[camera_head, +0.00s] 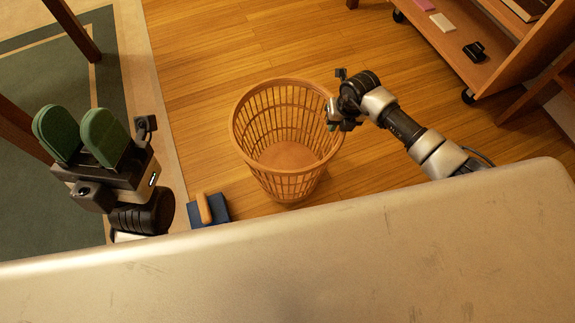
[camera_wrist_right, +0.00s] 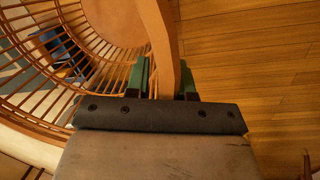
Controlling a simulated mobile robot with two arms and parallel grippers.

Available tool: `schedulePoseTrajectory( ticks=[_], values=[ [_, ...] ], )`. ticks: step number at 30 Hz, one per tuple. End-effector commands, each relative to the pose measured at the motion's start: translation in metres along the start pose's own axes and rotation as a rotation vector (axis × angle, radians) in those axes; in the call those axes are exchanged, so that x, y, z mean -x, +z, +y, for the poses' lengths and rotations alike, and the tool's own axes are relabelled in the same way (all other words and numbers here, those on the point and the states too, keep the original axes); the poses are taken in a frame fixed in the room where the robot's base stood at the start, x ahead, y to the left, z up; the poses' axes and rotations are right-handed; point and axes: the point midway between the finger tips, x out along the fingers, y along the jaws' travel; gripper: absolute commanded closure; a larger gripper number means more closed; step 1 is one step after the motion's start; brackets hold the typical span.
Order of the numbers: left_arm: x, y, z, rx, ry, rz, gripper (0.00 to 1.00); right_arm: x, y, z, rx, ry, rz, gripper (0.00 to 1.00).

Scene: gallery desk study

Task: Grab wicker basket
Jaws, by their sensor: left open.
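The wicker basket (camera_head: 285,158) is round, orange-brown and open-topped, with slatted sides. It stands upright and looks empty on the wooden floor in the head view. In the right wrist view its rim (camera_wrist_right: 158,40) runs between the green fingers of my right gripper (camera_wrist_right: 165,80), which sit close on both sides of it. My right gripper (camera_head: 335,122) is at the basket's right rim in the head view, its fingers mostly hidden there. My left gripper (camera_head: 80,135) is open and empty, with green fingers, well left of the basket.
A blue object with an orange-brown handle (camera_head: 208,209) lies on the floor left of the basket. A green rug (camera_head: 60,95) covers the left. A wheeled shelf unit (camera_head: 450,50) with small items stands upper right. Bare wooden floor surrounds the basket.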

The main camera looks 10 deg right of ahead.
Motion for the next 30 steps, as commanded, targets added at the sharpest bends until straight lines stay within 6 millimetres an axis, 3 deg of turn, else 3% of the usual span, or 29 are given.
schedulePoseTrajectory(
  ticks=[1,4,30],
  values=[
    [0.0000,0.0000,0.0000,0.000,0.000,0.000,0.57,0.0001,0.0000,-0.0001,0.000,0.000,0.000,0.85],
    [0.0000,0.0000,0.0001,0.000,0.000,0.000,0.57,0.0002,0.0000,-0.0001,0.000,0.000,0.000,1.00],
    [0.0000,0.0000,0.0001,0.001,0.000,-0.001,0.57,0.0015,0.0011,0.0013,0.000,0.005,-0.003,1.00]
  ],
)
